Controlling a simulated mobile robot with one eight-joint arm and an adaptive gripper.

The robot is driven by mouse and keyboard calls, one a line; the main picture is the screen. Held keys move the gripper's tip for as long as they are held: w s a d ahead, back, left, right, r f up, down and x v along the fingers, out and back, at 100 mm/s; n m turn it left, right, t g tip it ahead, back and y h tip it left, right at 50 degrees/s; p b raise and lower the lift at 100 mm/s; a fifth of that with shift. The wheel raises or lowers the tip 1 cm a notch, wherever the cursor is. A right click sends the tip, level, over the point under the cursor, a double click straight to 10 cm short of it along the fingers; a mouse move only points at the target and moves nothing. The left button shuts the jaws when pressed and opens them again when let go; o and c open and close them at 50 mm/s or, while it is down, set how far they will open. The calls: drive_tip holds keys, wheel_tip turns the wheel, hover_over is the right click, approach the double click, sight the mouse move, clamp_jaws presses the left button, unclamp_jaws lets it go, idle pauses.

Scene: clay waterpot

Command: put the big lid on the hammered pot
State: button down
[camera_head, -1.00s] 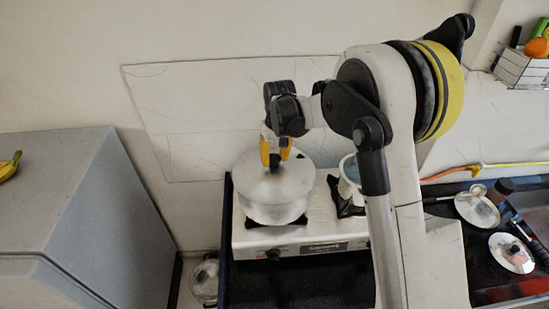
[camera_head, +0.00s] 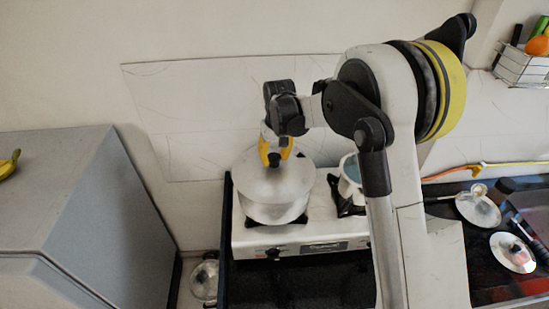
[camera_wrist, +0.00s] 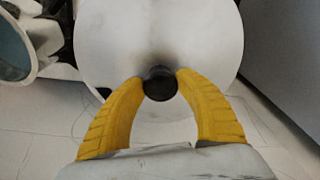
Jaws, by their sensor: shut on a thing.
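The big lid (camera_head: 280,184) is a pale metal disc with a dark knob (camera_head: 273,160). It is over the hammered pot (camera_head: 272,214) on the white stove, its rim roughly lined up with the pot. Whether the rim touches the pot all round cannot be told. My gripper (camera_head: 276,150) is above the lid with its yellow fingers shut on the knob. In the wrist view the fingers (camera_wrist: 161,82) hold the knob from both sides, and the lid (camera_wrist: 155,35) hides the pot's opening.
A pale vessel with a bluish inside (camera_head: 348,172) stands right of the pot on the stove (camera_head: 315,235). A grey cabinet (camera_head: 60,200) is at left. A lidded pot (camera_head: 205,280) is low beside the stove. Another lid (camera_head: 512,252) lies on the right counter.

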drive_tip(key=shift+s+f, duration=0.1)
drive_tip(key=c, duration=0.7)
unclamp_jaws()
drive_tip(key=shift+c, duration=0.2)
wheel_tip(320, 180, up, 12)
drive_tip(key=s, duration=0.1)
drive_tip(key=shift+s+d, duration=0.15)
drive_tip(key=shift+d, duration=0.1)
